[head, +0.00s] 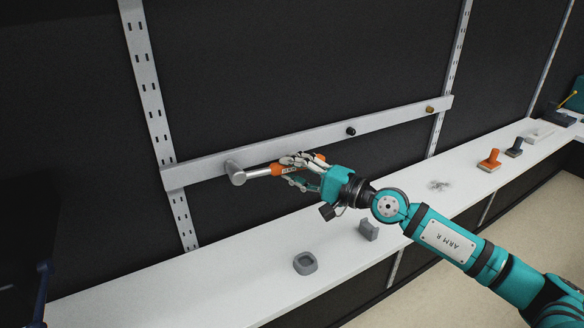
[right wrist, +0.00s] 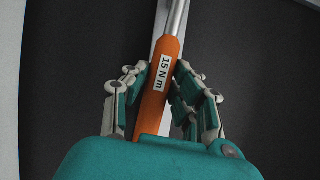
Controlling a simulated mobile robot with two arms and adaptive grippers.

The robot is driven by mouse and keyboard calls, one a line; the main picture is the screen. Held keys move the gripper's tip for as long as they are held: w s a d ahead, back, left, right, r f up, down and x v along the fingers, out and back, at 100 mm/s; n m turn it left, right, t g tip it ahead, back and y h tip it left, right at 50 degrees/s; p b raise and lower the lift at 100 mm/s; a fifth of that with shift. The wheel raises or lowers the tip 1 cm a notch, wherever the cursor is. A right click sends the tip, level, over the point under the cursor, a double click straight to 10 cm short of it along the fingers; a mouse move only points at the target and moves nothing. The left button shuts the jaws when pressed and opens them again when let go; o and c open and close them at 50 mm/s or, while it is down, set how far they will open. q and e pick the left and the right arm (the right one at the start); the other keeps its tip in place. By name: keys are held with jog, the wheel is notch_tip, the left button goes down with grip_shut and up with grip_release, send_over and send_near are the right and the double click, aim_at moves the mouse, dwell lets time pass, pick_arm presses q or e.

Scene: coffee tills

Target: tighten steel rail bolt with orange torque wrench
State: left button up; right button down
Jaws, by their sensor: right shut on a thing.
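The orange torque wrench (head: 262,171) lies level along the grey rail (head: 290,145). Its metal head is at the rail's left end and faces the rail. The steel bolt cannot be seen; I cannot tell whether the head sits on it. My right gripper (head: 296,169) is shut on the wrench's orange handle. In the right wrist view the handle (right wrist: 150,118), labelled "15 N m", runs between the fingers of my gripper (right wrist: 158,88), with its metal shaft leading up. A black bolt (head: 351,131) and a brass-coloured bolt (head: 430,109) stick out farther right. My left gripper is not seen.
A white shelf (head: 200,285) runs below the rail. On it stand a grey ring-shaped holder (head: 305,263), a grey block (head: 368,230), an orange-based stand (head: 490,160) and a dark stand (head: 515,147). Slotted uprights (head: 150,95) hold the rail before a dark wall.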

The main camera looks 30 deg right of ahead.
jog(key=shift+s+r, duration=0.1)
jog(key=shift+s, duration=0.05)
jog(key=s, duration=0.3)
jog(key=shift+s+b, duration=0.15)
jog(key=shift+b, duration=0.15)
jog(key=shift+s, duration=0.75)
